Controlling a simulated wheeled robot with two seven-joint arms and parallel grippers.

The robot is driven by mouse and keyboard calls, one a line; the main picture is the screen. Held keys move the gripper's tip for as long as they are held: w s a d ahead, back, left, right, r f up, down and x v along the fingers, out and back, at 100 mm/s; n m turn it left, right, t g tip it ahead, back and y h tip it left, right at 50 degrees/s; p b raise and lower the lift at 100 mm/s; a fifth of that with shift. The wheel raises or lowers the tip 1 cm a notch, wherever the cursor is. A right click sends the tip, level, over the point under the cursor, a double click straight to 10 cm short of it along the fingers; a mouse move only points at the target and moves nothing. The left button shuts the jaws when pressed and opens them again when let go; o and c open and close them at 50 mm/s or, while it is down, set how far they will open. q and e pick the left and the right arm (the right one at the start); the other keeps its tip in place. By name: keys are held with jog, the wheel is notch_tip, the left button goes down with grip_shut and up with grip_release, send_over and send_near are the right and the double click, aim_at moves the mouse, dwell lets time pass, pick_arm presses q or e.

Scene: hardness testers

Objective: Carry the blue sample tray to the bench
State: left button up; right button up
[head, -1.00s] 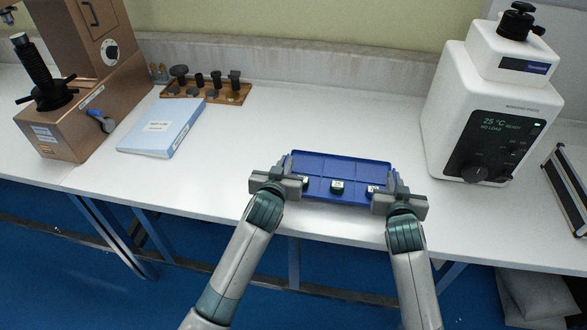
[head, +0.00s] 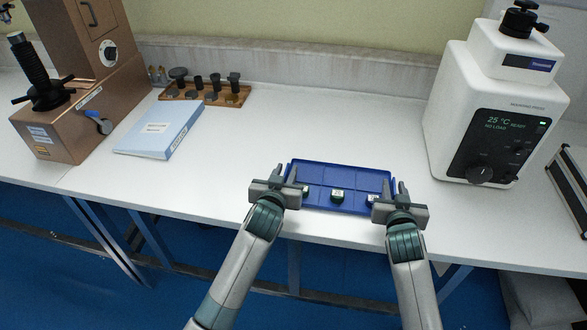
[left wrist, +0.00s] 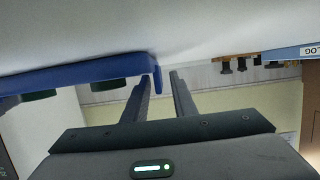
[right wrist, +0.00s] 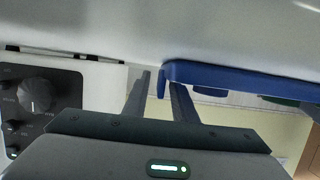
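The blue sample tray (head: 340,172) lies flat on the white bench (head: 240,150) near its front edge, with several small samples in its front row. My left gripper (head: 286,175) is at the tray's left end, its fingers open on either side of the rim. In the left wrist view the tray's end wall (left wrist: 157,80) stands between the fingers with a gap. My right gripper (head: 398,190) is likewise open at the right end. In the right wrist view the rim (right wrist: 163,83) is between its parted fingers.
A white tester (head: 490,110) with a dark panel stands to the right. A copper-coloured tester (head: 85,110) stands at the left. A light blue binder (head: 160,128) and a wooden rack (head: 205,95) with dark pieces lie at the back left. The bench behind the tray is clear.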

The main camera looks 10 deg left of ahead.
pick_arm(q)
jog(key=shift+s, duration=0.1)
jog(key=v, duration=1.1)
jog(key=shift+s+r, duration=0.15)
jog(key=shift+s, duration=0.25)
pick_arm(e)
jog(key=shift+s, duration=0.1)
jog(key=v, duration=1.2)
